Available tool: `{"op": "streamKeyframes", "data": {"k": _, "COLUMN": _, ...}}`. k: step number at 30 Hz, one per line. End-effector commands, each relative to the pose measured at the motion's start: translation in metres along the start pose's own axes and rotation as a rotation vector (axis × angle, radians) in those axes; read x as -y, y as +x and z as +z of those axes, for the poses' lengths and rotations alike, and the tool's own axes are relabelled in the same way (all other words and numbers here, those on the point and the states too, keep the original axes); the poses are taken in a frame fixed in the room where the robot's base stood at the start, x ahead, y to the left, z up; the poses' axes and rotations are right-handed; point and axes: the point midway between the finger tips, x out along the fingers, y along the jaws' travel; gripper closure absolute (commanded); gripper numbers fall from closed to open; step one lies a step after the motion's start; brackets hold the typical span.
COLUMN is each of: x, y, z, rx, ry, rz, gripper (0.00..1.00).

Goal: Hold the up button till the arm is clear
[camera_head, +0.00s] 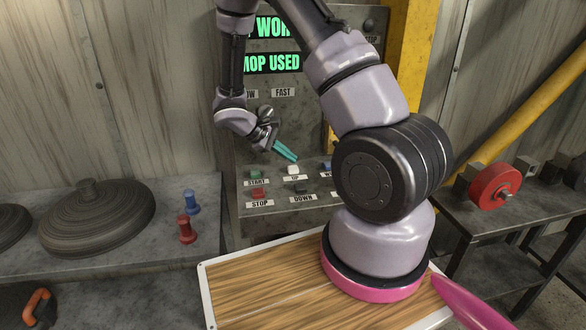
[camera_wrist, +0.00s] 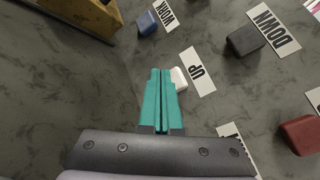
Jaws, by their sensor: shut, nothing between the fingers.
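The white up button (camera_head: 293,169) sits on the sloped grey control panel, above its UP label (camera_head: 295,178). My gripper (camera_head: 296,159) is shut and empty, its teal fingers pointing down just above the button. In the wrist view my gripper (camera_wrist: 160,72) has its fingertips beside the white up button (camera_wrist: 179,78) and partly hides it. I cannot tell whether the fingertips touch the button.
Around it are the green start button (camera_head: 255,174), red stop button (camera_head: 258,193), dark down button (camera_head: 300,188) and blue work button (camera_head: 327,167). A green-lettered screen (camera_head: 272,63) is above. A bench (camera_head: 205,225) with dark discs stands left; a red wheel (camera_head: 494,183) right.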

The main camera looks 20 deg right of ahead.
Motion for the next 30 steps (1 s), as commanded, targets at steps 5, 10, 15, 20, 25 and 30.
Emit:
{"op": "streamKeyframes", "data": {"k": 5, "x": 0.000, "y": 0.000, "z": 0.000, "rx": 0.000, "ry": 0.000, "rz": 0.000, "gripper": 1.00}}
{"op": "streamKeyframes", "data": {"k": 10, "x": -0.004, "y": -0.005, "z": 0.003, "rx": -0.002, "ry": 0.002, "rz": 0.001, "gripper": 1.00}}
{"op": "streamKeyframes", "data": {"k": 15, "x": -0.012, "y": -0.017, "z": 0.011, "rx": -0.003, "ry": 0.002, "rz": 0.002, "gripper": 1.00}}
{"op": "streamKeyframes", "data": {"k": 20, "x": -0.020, "y": -0.028, "z": 0.019, "rx": -0.003, "ry": 0.001, "rz": 0.001, "gripper": 1.00}}
{"op": "streamKeyframes", "data": {"k": 25, "x": -0.025, "y": -0.035, "z": 0.025, "rx": -0.001, "ry": 0.000, "rz": 0.001, "gripper": 1.00}}
{"op": "streamKeyframes", "data": {"k": 30, "x": -0.025, "y": -0.035, "z": 0.025, "rx": -0.001, "ry": -0.001, "rz": 0.000, "gripper": 1.00}}
